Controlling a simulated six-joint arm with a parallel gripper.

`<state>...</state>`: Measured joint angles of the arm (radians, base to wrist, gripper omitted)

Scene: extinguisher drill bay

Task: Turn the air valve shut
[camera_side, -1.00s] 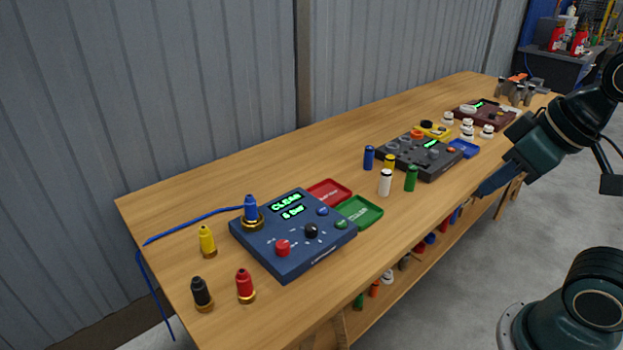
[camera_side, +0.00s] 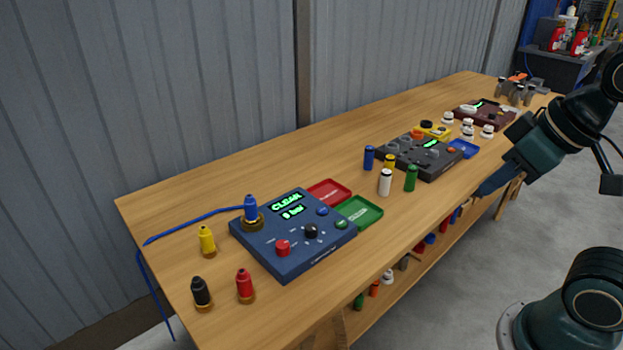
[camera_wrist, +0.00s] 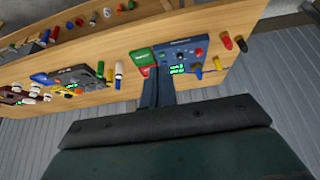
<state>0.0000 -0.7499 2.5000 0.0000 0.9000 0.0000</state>
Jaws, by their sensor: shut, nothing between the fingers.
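A blue control box (camera_side: 290,235) sits on the near-left part of the bench. Its green display (camera_side: 289,204) seems to read "CLEAR" over "0 bar". A red knob (camera_side: 283,248) and a black knob (camera_side: 311,231) stand on its top; I cannot tell which is the air valve. A blue-topped fitting with a brass base (camera_side: 250,212) stands at its left corner, with a blue hose behind it. My gripper (camera_side: 479,193) is shut and empty at the bench's front edge, well right of the box. In the wrist view its fingers (camera_wrist: 158,90) point toward the box (camera_wrist: 183,52).
Red (camera_side: 328,192) and green (camera_side: 360,211) trays adjoin the box. Yellow (camera_side: 207,242), black (camera_side: 201,294) and red (camera_side: 245,286) fittings stand left of it. Several small bottles stand before a grey panel (camera_side: 425,155). Bare wood lies behind the box.

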